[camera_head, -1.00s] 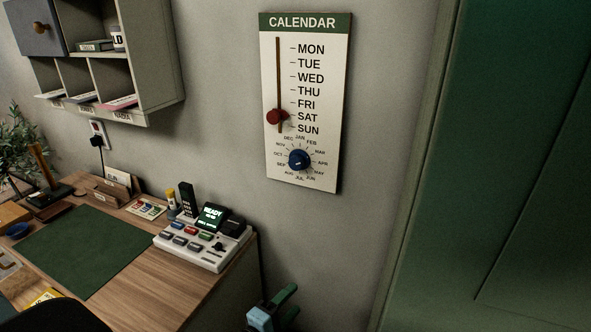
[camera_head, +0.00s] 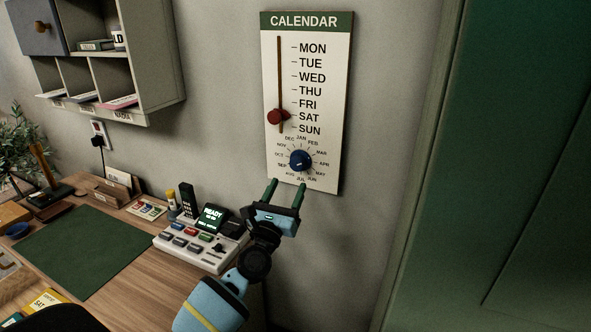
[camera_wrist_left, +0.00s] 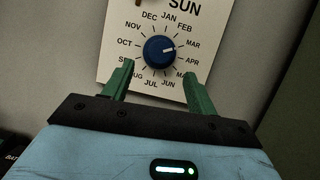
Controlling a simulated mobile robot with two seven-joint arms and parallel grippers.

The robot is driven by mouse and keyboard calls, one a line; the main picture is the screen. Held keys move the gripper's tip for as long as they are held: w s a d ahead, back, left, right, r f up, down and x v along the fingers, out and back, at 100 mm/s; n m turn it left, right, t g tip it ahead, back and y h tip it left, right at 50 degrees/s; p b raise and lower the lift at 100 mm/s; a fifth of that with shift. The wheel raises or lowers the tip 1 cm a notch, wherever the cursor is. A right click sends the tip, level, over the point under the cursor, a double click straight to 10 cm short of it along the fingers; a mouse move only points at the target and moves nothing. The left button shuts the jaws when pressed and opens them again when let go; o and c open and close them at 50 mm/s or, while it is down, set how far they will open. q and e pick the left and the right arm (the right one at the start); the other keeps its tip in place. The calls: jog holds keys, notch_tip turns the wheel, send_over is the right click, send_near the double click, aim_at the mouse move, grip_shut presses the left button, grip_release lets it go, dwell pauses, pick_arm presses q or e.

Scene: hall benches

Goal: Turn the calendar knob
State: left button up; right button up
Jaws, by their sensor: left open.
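The calendar board (camera_head: 334,100) hangs on the wall, with a round blue calendar knob (camera_head: 300,160) low on it inside a ring of month names. In the left wrist view the knob (camera_wrist_left: 159,49) has a small white mark on its right side, roughly between MAR and APR. My left gripper (camera_head: 287,184) is open and empty just below the knob in the head view. In the left wrist view its green fingers (camera_wrist_left: 157,70) stand apart, with the knob above the gap between them; I see no contact. My right gripper is not in view.
A red slider handle (camera_head: 278,117) sits near SAT, above the dial. A desk (camera_head: 150,272) with a button console (camera_head: 199,249) stands left below. Wall shelves (camera_head: 158,60) are at upper left, and a green door (camera_head: 505,150) is at right.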

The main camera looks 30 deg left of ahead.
aim_at(296, 166)
pick_arm(q)
jog(key=shift+x, duration=3.55)
jog(key=shift+s, duration=0.1)
jog(key=shift+c, duration=0.2)
jog(key=shift+r, duration=0.1)
jog(key=c, duration=0.7)
jog(key=shift+s+r, duration=0.1)
jog(key=shift+c, duration=1.1)
